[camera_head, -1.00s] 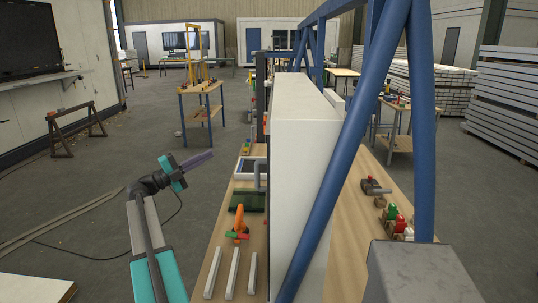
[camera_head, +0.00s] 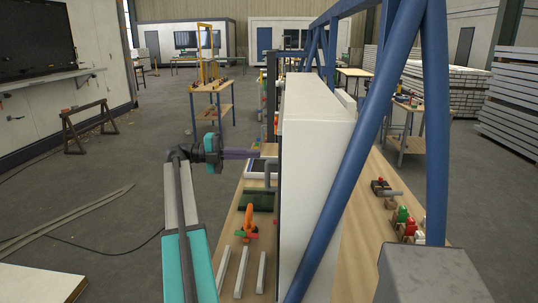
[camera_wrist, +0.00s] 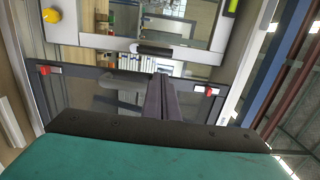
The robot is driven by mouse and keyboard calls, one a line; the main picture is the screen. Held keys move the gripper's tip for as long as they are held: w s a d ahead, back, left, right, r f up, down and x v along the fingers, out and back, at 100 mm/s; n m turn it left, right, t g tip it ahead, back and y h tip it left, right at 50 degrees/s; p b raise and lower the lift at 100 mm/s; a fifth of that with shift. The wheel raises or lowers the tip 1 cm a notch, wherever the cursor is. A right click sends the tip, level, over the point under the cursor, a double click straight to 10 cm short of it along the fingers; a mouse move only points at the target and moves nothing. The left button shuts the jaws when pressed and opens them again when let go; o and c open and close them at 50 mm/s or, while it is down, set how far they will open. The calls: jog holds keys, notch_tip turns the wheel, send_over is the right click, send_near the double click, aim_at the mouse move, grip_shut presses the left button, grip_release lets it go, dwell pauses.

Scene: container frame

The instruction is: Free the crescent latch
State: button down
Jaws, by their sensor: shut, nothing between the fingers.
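My gripper (camera_head: 240,153) is shut and empty, its dark fingers pointing right toward the white panel in the head view. In the wrist view the shut fingers (camera_wrist: 162,95) lie in front of a window-like frame: a white upper sash (camera_wrist: 100,36) and a dark grey lower rail (camera_wrist: 85,73). A dark, rounded piece (camera_wrist: 165,50) on the white rail just beyond the fingertips may be the crescent latch; its position is not clear. Red tabs sit on the grey rail at the left (camera_wrist: 43,70) and right (camera_wrist: 211,91). Contact with the frame cannot be told.
A tall white panel (camera_head: 312,180) and a blue post (camera_head: 350,170) stand to the right of the arm. The wooden bench (camera_head: 225,265) holds an orange clamp (camera_head: 249,220) and several pale bars. Open floor lies left. A yellow knob (camera_wrist: 50,16) shows in the wrist view.

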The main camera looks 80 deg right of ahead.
jog(key=s+d+p, duration=0.1)
jog(key=s+p, duration=0.1)
jog(key=s, duration=0.7)
jog(key=shift+s+d, duration=0.3)
jog(key=shift+d, duration=0.05)
jog(key=shift+r, duration=0.1)
dwell(0.3)
jog(key=shift+d+p, duration=0.1)
jog(key=shift+p, duration=0.2)
